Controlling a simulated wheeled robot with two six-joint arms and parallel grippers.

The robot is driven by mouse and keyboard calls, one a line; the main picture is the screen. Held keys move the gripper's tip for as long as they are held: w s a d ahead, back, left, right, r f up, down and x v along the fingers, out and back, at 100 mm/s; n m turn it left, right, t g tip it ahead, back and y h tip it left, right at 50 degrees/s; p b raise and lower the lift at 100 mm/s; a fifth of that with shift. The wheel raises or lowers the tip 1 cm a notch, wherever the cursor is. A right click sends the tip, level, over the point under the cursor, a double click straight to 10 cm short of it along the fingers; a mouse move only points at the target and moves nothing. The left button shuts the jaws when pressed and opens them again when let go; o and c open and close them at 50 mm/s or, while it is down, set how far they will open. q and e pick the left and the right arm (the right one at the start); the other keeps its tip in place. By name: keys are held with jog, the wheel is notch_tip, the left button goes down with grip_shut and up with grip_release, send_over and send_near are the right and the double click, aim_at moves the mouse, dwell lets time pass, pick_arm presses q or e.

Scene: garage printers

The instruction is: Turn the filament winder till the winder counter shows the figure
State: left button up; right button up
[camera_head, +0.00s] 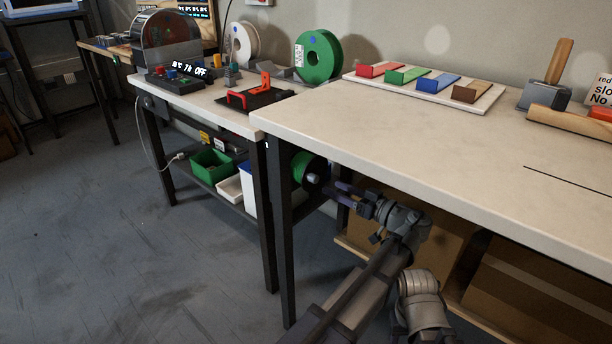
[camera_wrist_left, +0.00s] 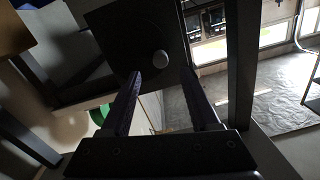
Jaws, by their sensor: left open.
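The filament winder seems to be the green spool with a pale knob (camera_head: 313,178) under the bench, seen between the table legs. Much of it is hidden by the table and a leg. My left gripper (camera_head: 343,193) is just right of and slightly below the knob in the head view, under the bench top. In the left wrist view my gripper (camera_wrist_left: 161,75) is open and empty, its fingers apart. A pale round knob (camera_wrist_left: 160,61) on a dark square plate (camera_wrist_left: 118,35) shows between and beyond the fingertips. I cannot make out a winder counter.
The near bench top (camera_head: 420,135) overhangs my left arm. Its dark front leg (camera_head: 283,240) stands left of the gripper. Cardboard boxes (camera_head: 540,300) are below on the right. A green bin (camera_head: 211,164) sits on the lower shelf at left. The floor at left is clear.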

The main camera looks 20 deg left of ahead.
aim_at(317, 180)
pick_arm(q)
jog(key=shift+x, duration=3.9)
grip_shut()
